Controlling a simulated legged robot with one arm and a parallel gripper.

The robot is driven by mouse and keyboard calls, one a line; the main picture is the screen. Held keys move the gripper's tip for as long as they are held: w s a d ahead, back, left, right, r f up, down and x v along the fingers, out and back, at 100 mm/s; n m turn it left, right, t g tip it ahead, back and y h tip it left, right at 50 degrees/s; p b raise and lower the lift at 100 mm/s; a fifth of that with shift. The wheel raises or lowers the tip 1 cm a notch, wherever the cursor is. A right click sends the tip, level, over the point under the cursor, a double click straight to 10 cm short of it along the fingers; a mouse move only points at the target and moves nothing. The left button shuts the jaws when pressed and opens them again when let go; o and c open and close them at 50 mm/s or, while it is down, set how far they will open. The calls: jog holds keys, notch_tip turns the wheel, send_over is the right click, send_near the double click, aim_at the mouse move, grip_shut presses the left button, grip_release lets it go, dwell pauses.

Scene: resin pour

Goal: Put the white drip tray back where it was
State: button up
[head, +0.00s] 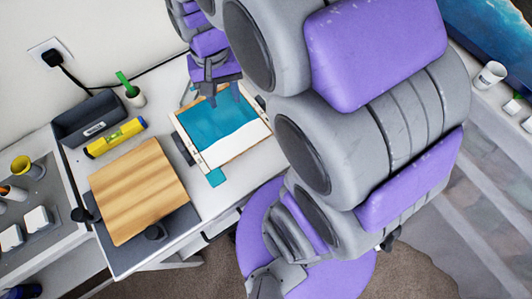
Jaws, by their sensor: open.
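A shallow rectangular piece with a pale rim (236,157) lies on the white table; I cannot tell for certain whether it is the white drip tray. Its inside is teal at the back and white at the front. My gripper (214,97) is above the back part of this piece, fingers pointing down and spread apart, with nothing seen between them. I cannot tell whether the fingertips touch it. A small teal item (216,177) sticks out at its front edge. My arm hides the area to the right.
A wooden board (138,190) lies on a dark base at the left front of the table. Behind it are a yellow level (115,138), a dark box (90,117) and a white cup with a green item (133,95). A white cup (489,76) stands far right.

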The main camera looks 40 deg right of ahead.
jog(key=s+a+n, duration=0.1)
jog(key=s+n, duration=0.3)
jog(key=s, duration=1.3)
jog(key=shift+s+f+g, duration=0.4)
